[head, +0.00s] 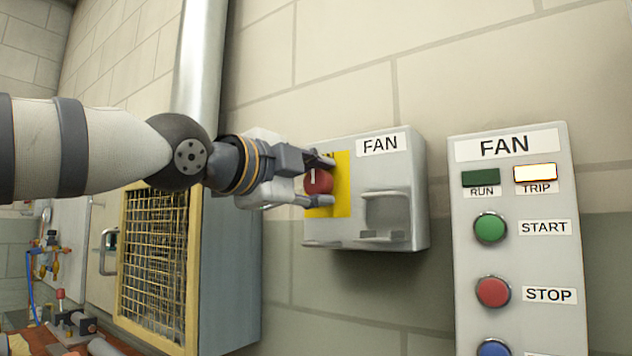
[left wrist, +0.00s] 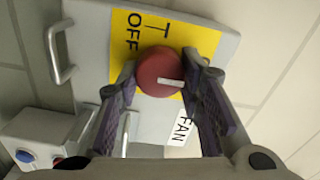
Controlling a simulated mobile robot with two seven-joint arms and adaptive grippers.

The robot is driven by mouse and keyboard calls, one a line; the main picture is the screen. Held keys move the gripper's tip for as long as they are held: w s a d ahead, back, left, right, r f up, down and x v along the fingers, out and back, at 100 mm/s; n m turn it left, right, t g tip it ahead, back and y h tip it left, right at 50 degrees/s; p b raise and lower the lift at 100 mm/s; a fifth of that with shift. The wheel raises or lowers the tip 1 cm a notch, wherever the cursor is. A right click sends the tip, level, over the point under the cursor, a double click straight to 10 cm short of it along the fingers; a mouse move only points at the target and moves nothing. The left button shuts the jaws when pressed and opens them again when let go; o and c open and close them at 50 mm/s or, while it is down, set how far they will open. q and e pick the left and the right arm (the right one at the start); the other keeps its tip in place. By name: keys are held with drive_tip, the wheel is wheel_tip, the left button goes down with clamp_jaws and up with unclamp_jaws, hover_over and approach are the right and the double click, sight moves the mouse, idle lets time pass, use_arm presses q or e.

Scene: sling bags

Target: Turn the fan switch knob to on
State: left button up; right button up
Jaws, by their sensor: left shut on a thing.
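The fan switch knob (head: 318,181) is round and red with a white pointer mark. It sits on a yellow plate (head: 342,185) on the grey switch box (head: 410,235) labelled FAN. My left gripper (head: 320,180) reaches in from the left, with one finger above and one below the knob, shut on it. In the left wrist view the knob (left wrist: 158,72) sits between both fingers of my left gripper (left wrist: 165,78). Its white mark points right in that picture, away from the word OFF (left wrist: 132,35) on the yellow plate. My right gripper is not in view.
A grey control panel (head: 515,240), also labelled FAN, hangs right of the switch box, with green, red and blue buttons. Its TRIP window is bright. A yellow mesh-front cabinet (head: 155,270) and a vertical pipe (head: 203,60) are at left. A handle-shaped bracket (head: 387,210) projects beside the knob.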

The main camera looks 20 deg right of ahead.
use_arm(q)
drive_tip(key=o, duration=1.2)
drive_tip(key=shift+c, duration=0.2)
drive_tip(key=v, duration=1.2)
